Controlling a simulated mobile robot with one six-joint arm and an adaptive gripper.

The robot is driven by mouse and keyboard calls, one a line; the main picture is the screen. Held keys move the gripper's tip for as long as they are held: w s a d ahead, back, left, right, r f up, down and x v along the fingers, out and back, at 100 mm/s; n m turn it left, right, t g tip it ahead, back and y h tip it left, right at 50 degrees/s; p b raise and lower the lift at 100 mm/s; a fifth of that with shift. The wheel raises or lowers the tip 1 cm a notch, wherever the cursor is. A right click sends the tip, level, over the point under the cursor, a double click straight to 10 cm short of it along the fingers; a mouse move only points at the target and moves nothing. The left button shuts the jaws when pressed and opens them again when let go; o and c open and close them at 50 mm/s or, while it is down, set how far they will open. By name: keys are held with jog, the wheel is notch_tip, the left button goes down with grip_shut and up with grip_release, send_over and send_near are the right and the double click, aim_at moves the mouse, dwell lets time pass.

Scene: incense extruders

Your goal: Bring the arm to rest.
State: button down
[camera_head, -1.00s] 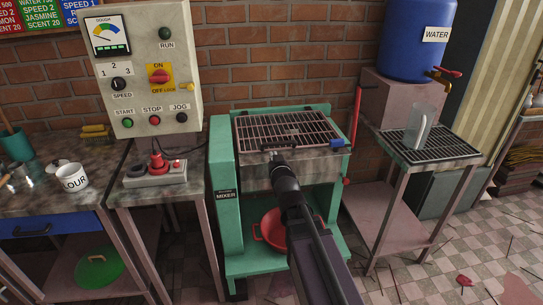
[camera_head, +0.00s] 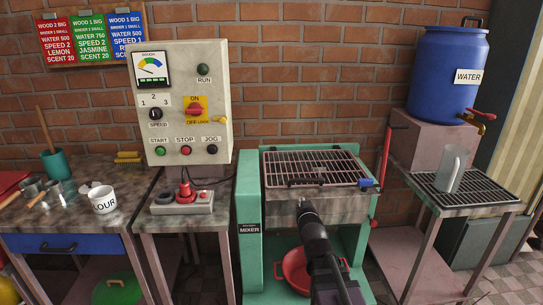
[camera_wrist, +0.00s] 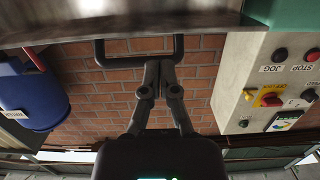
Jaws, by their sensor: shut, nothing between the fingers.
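My gripper (camera_head: 300,205) is in front of the green mixer (camera_head: 249,215), just below the front edge of its grated lid (camera_head: 310,165). The wrist view is upside down. There my gripper (camera_wrist: 158,64) has its two fingers together with nothing between them. The fingertips appear close to a black handle (camera_wrist: 110,62) on the mixer's front; I cannot tell whether they touch it. My arm runs down to the bottom of the head view.
A control box (camera_head: 185,100) hangs left of the mixer, above a plug socket (camera_head: 184,202). A flour cup (camera_head: 104,201) is on the left bench. Right of the mixer stand a red lever (camera_head: 386,155), a clear jug (camera_head: 451,168) and a blue water barrel (camera_head: 445,70).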

jog(key=s+d+f+g, duration=0.1)
jog(key=s+f+g, duration=0.7)
jog(key=f, duration=0.4)
jog(key=s+f+g, duration=0.4)
jog(key=s+g, duration=0.5)
jog(key=s, duration=0.5)
notch_tip(320, 180, up, 20)
jog(key=p, duration=2)
jog(key=shift+a+r+p, duration=0.15)
jog(key=shift+a+p, duration=0.1)
jog(key=shift+p, duration=0.05)
